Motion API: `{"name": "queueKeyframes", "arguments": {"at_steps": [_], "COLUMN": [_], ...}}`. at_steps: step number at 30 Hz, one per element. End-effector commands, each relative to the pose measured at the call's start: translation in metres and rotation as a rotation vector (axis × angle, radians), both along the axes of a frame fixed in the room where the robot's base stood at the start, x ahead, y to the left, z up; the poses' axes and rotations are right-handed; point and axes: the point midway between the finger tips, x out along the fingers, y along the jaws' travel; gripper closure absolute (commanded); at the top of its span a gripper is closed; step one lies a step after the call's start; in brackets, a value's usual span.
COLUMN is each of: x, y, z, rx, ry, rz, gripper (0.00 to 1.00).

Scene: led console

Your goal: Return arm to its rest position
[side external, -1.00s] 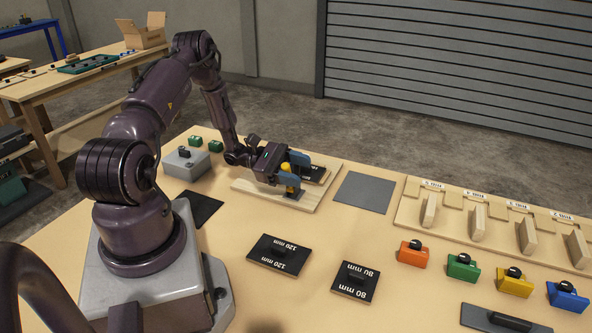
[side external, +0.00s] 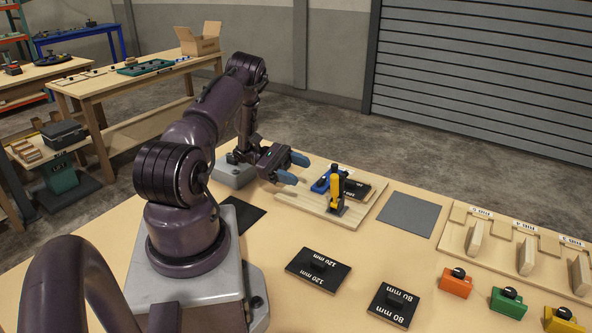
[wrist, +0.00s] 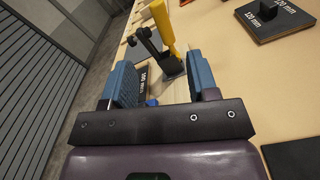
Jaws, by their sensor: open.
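My gripper (side external: 295,169) has blue fingers and is open and empty. It is above and to the left of a toggle clamp with a yellow handle (side external: 336,186), apart from it. The clamp stands on a wooden board (side external: 305,203) with its handle upright. In the wrist view the handle (wrist: 163,24) and the black clamp body show beyond the spread fingers, my gripper (wrist: 160,63) holding nothing between them. A blue piece (side external: 321,184) and a black labelled plate (side external: 357,191) lie by the clamp on the board.
Black plates marked 120 mm (side external: 318,270) and 80 mm (side external: 394,305) lie in front. A grey mat (side external: 411,214) is right of the board. Orange (side external: 456,284) and green (side external: 508,301) blocks and a wooden rack (side external: 505,238) stand further right. A grey box (side external: 233,174) is behind my gripper.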

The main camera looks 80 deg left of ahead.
Motion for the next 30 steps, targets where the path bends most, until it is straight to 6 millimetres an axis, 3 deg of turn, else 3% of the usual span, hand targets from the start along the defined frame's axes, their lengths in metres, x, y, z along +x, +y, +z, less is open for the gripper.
{"name": "queueKeyframes", "arguments": {"at_steps": [13,16,19,23,30], "x": [0.0,-0.003,-0.017,-0.019,-0.009], "y": [0.0,-0.004,-0.023,-0.044,-0.084], "z": [-0.002,-0.013,-0.029,-0.013,0.039], "rx": [0.005,0.03,0.051,0.172,0.488], "ry": [0.01,0.071,0.19,0.294,0.362], "rz": [0.003,-0.015,-0.076,-0.214,-0.495], "gripper": [0.46,0.46,0.46,0.46,0.46]}}
